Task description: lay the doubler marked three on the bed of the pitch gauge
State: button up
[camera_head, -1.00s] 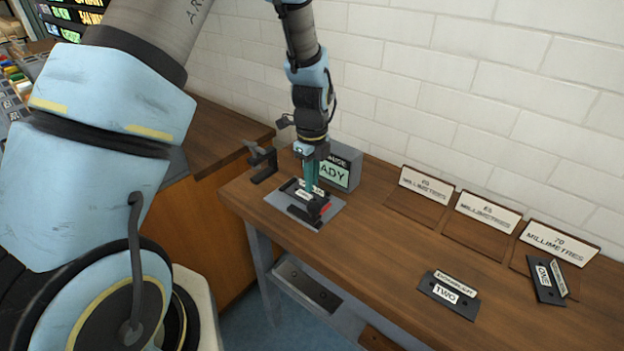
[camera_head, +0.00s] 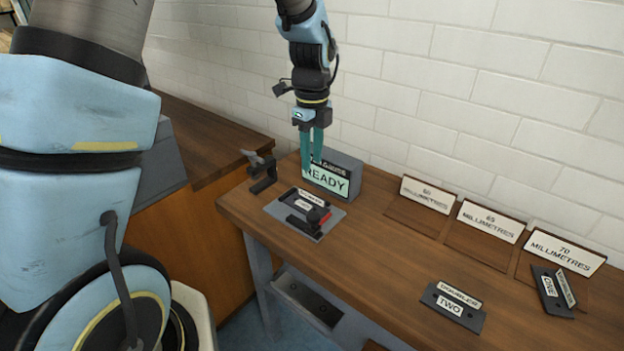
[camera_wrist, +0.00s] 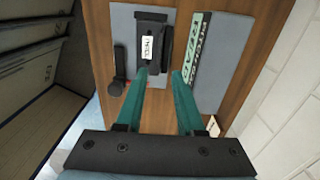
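The doubler marked three (camera_head: 312,196) is a dark plate with white labels. It lies on the pitch gauge (camera_head: 277,210), a grey plate with black fittings and a red part. In the wrist view, the doubler (camera_wrist: 151,28) shows its label, beside a black block on the grey gauge plate (camera_wrist: 124,22). I cannot tell how exactly it is seated. My gripper (camera_head: 311,166) is raised above the gauge, in front of its READY display (camera_head: 328,182). In the wrist view, the teal fingers of my gripper (camera_wrist: 160,73) are apart with nothing between them.
A black bracket (camera_head: 262,172) stands left of the gauge. Doubler two (camera_head: 452,304) lies near the front edge. Doubler one (camera_head: 551,290) lies by the 70 millimetres sign (camera_head: 563,252). Signs for other sizes line the white wall. The bench middle is clear.

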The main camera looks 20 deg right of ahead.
jog(key=w+a+r+n, duration=0.1)
jog(key=a+r+n, duration=0.1)
jog(key=a+n, duration=0.6)
jog(key=a+r+n, duration=0.2)
jog(key=a+n, duration=0.5)
jog(key=a, duration=0.3)
jog(key=s+a+n+t, duration=0.1)
jog(key=s+a+n, duration=0.4)
jog(key=a+n, duration=0.7)
jog(key=shift+f+n+t, duration=0.3)
jog(key=shift+f+n, duration=0.1)
jog(key=shift+n, duration=0.7)
